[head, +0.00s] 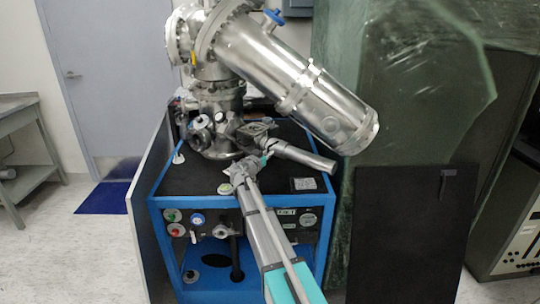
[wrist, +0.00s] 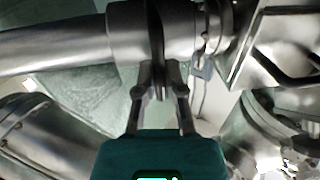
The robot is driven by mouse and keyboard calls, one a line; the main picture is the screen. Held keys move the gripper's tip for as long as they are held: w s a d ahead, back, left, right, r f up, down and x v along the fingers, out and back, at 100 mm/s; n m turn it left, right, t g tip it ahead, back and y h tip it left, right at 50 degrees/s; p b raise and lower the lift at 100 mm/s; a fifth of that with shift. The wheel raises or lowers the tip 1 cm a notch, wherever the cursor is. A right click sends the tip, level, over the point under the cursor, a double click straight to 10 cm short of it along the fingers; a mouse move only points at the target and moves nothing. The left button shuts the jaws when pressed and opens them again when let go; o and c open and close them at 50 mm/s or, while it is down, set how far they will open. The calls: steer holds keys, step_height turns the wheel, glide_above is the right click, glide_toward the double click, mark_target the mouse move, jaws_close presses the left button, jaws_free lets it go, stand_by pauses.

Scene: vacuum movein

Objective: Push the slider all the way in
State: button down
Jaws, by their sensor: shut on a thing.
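The slider is a metal collar (wrist: 127,32) around a slim horizontal metal tube, with a thin dark fin standing out from it. In the head view the slim tube (head: 310,160) points to the lower right from the vacuum apparatus, and the collar is small and partly hidden by my gripper. My gripper (wrist: 160,88) is shut on the slider's fin, one finger on each side. In the head view my gripper (head: 264,158) is at the tube's left part, close to the apparatus.
A large steel cylinder (head: 300,85) slants above the tube. The blue-framed cart (head: 160,240) with a black top carries the apparatus. A dark panel (head: 412,235) and a green-draped mass (head: 400,90) stand at right. Bare floor (head: 80,260) lies at left.

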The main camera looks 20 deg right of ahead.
steer(key=c, duration=0.7)
jaws_free()
steer(key=shift+s, duration=0.1)
steer(key=v, duration=1.2)
steer(key=shift+d, duration=0.1)
